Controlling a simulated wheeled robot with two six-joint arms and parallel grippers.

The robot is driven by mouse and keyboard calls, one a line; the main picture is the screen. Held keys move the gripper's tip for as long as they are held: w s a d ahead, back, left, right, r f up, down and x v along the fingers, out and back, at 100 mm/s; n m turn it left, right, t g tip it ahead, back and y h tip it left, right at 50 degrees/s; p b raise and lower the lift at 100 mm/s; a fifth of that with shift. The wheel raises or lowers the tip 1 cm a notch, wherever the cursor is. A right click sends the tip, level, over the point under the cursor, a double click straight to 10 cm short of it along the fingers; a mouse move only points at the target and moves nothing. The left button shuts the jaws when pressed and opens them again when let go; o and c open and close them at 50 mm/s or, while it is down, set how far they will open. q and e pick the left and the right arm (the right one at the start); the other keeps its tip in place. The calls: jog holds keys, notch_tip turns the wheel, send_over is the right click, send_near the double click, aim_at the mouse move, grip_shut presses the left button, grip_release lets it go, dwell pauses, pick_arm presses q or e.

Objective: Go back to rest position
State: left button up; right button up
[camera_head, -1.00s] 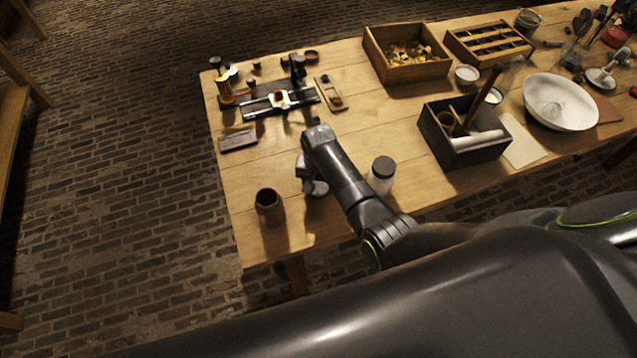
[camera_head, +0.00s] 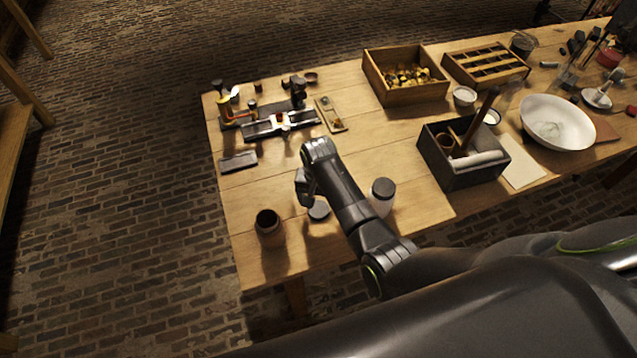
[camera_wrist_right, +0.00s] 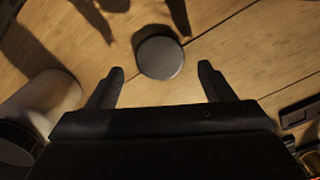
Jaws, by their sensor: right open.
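A round dark lid (camera_head: 319,210) lies flat on the wooden table (camera_head: 240,262); it also shows in the right wrist view (camera_wrist_right: 160,55). My right gripper (camera_head: 304,190) is above the table near this lid. In the right wrist view my right gripper (camera_wrist_right: 162,70) has its fingers spread, with nothing between them but the lid below, apart from them. A dark open jar (camera_head: 268,226) stands left of the lid. A pale jar with a dark lid (camera_head: 381,197) stands right of my right arm. My left gripper is not in view.
A metal bench device (camera_head: 280,124) and a flat dark block (camera_head: 238,161) lie at the far left. A black box (camera_head: 470,172), a wooden box of brass bits (camera_head: 402,92) and a white bowl (camera_head: 556,124) stand to the right. The table's front left corner is mostly clear.

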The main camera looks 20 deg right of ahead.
notch_tip(320, 180, up, 9)
jog(key=s+d+f+n+t, duration=0.2)
jog(key=s+d+f, duration=0.2)
jog(key=s+d, duration=0.85)
jog(key=s+d+r+n+t+h, duration=0.1)
jog(key=s+r+n, duration=0.15)
jog(key=s, duration=0.55)
jog(key=s+d+r+n+t+h, duration=0.1)
jog(key=s+d+r, duration=0.15)
jog(key=s, duration=0.65)
notch_tip(320, 180, down, 27)
jog(key=g+b, duration=0.2)
jog(key=b, duration=0.2)
jog(key=s+f+y+b, duration=0.1)
jog(key=s+f+b, duration=0.1)
jog(key=s+f, duration=1.3)
notch_tip(320, 180, down, 3)
jog(key=shift+a+f+g, duration=0.2)
jog(key=shift+a+g, duration=0.1)
jog(key=shift+g, duration=0.1)
